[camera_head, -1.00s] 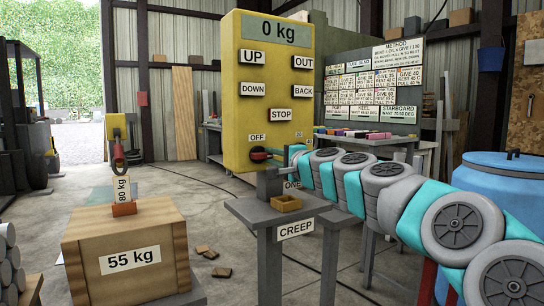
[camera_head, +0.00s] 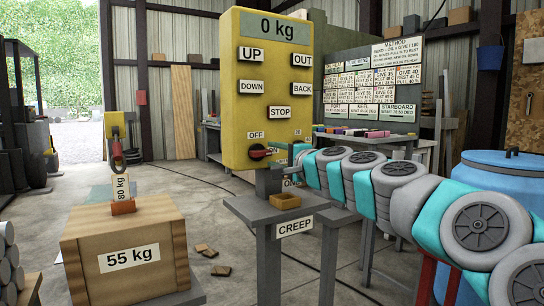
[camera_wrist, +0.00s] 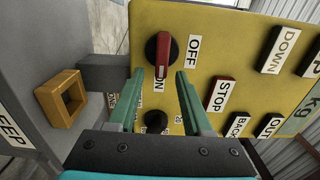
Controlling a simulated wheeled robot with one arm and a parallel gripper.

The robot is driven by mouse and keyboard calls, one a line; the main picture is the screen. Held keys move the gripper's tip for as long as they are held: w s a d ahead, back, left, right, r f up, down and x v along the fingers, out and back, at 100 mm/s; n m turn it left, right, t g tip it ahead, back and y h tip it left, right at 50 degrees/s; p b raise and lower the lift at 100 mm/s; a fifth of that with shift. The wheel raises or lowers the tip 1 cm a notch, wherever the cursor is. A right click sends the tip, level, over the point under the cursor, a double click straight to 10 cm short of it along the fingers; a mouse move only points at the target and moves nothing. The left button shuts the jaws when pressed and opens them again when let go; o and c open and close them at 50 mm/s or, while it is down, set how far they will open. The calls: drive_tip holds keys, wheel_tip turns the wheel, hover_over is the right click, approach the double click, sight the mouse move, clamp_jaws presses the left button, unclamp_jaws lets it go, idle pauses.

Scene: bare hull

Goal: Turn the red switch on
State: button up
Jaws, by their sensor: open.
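The red switch (camera_head: 261,152) is low on the yellow control box (camera_head: 236,100), below the OFF label (camera_head: 256,135). In the wrist view the red switch (camera_wrist: 164,55) is a red lever on a black round base, its long end pointing toward the ON label (camera_wrist: 158,86), with OFF (camera_wrist: 193,51) to one side. My gripper (camera_wrist: 160,75) is open and empty, its green fingers on either side of the lever's end. In the head view the gripper lies just right of the switch, and my arm hides part of the panel's lower right.
A second black knob (camera_wrist: 155,121) shows between my fingers. The grey CREEP stand (camera_head: 262,212) holds a small orange frame (camera_head: 285,201) under the panel. A 55 kg wooden crate (camera_head: 130,257) stands at left below a hook (camera_head: 117,152). A blue barrel (camera_head: 500,185) is at right.

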drive_tip(key=v, duration=0.6)
drive_tip(key=shift+b, duration=0.3)
